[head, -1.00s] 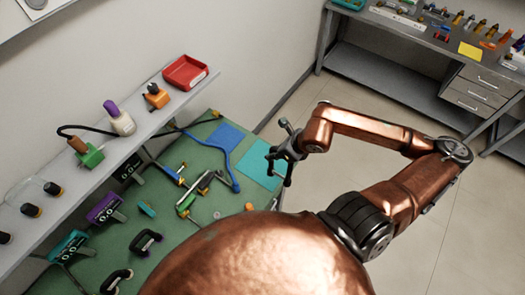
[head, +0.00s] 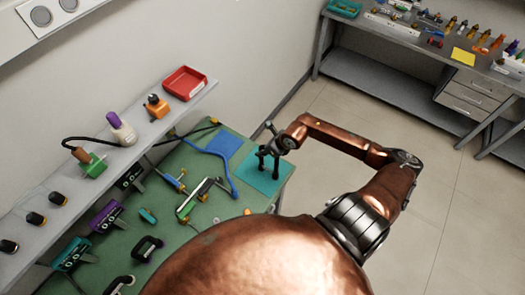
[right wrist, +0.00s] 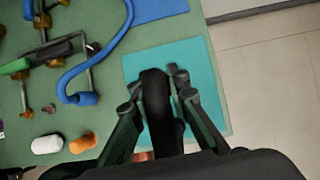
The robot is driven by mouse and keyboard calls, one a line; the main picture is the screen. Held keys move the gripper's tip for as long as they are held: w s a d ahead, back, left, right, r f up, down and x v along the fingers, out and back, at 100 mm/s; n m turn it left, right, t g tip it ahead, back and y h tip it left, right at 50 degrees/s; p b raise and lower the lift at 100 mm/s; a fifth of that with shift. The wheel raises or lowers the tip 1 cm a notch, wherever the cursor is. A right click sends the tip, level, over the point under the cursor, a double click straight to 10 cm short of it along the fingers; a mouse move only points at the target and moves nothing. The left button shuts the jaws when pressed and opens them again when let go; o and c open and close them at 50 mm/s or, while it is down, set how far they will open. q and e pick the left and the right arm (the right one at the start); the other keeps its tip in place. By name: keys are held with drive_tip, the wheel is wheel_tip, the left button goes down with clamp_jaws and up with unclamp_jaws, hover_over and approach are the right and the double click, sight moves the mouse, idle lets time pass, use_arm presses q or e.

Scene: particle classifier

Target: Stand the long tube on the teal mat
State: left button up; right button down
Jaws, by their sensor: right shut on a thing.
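The teal mat (head: 286,178) lies flat at the green table's right corner, and it also shows in the right wrist view (right wrist: 205,62). My right gripper (head: 269,172) is over the mat, fingers pointing down. In the right wrist view, my right gripper (right wrist: 158,86) is shut around a dark, rounded long piece, which I take to be the long tube (right wrist: 160,112). The tube's lower end is hidden or foreshortened, so I cannot tell whether it touches the mat. My left gripper is not in view.
A blue mat (head: 221,146) and a bent blue hose (head: 229,172) lie left of the teal mat. A metal rack (head: 200,198), a white piece (right wrist: 47,144) and an orange piece (right wrist: 82,143) are nearby. A shelf with a red tray (head: 185,82) runs behind. Floor is open at right.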

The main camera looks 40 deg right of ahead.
drive_tip(key=shift+f, duration=0.35)
drive_tip(key=c, duration=1.8)
unclamp_jaws()
drive_tip(key=shift+c, duration=0.2)
drive_tip(key=b+v, duration=0.1)
drive_tip(key=v, duration=1)
drive_tip(key=shift+d+b, duration=0.1)
drive_tip(key=shift+b, duration=0.3)
drive_tip(key=shift+s+r, duration=0.25)
drive_tip(key=shift+r, duration=0.2)
